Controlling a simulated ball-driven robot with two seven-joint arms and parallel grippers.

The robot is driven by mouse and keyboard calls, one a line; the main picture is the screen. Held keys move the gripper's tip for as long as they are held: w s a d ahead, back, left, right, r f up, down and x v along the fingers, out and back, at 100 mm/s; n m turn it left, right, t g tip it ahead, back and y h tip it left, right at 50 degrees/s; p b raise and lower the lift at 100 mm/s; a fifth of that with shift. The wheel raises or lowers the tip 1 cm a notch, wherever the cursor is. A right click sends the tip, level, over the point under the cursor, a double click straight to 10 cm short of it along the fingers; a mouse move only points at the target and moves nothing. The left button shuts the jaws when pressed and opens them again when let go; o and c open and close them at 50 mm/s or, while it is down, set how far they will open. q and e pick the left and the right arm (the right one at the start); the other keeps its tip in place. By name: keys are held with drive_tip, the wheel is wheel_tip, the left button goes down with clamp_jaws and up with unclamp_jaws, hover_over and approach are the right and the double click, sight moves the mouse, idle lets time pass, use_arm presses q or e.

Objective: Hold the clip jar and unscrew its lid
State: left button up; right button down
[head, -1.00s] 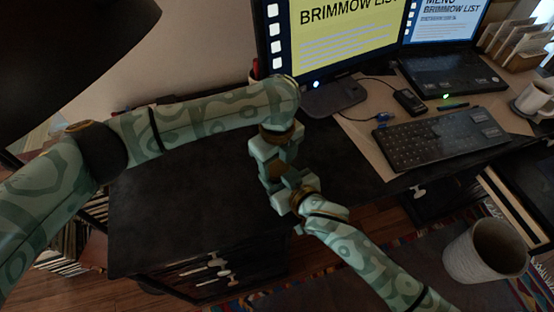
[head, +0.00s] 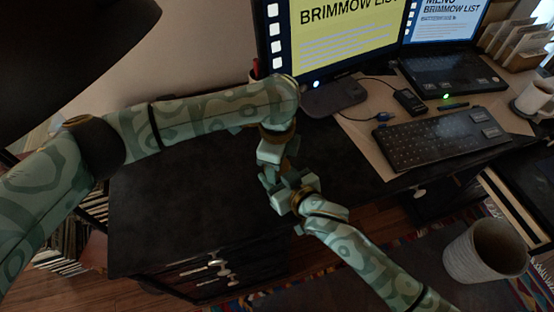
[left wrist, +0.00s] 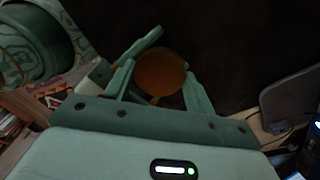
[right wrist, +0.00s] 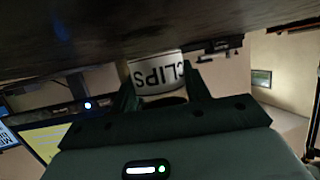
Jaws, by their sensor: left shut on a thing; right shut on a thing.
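The clip jar (right wrist: 155,74) shows in the right wrist view as a pale cylinder with a "CLIPS" label, upside down in that picture. My right gripper (right wrist: 162,84) is shut on its sides. The round amber-brown lid (left wrist: 160,73) shows from above in the left wrist view. My left gripper (left wrist: 160,88) is shut on the lid, one finger on each side. In the head view my left gripper (head: 272,172) comes down from above and my right gripper (head: 288,192) meets it from the lower right. They mostly hide the jar. I cannot tell whether the lid has separated from the jar.
The dark desk top (head: 180,210) below is largely bare on the left. A monitor (head: 330,40), keyboard (head: 440,137) and laptop (head: 455,75) stand at the back right. A dark lamp shade (head: 70,50) hangs upper left.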

use_arm(q)
drive_tip(key=shift+r, duration=0.15)
drive_tip(key=shift+r, duration=1)
drive_tip(key=shift+r, duration=2)
use_arm(e)
drive_tip(key=c, duration=0.6)
unclamp_jaws()
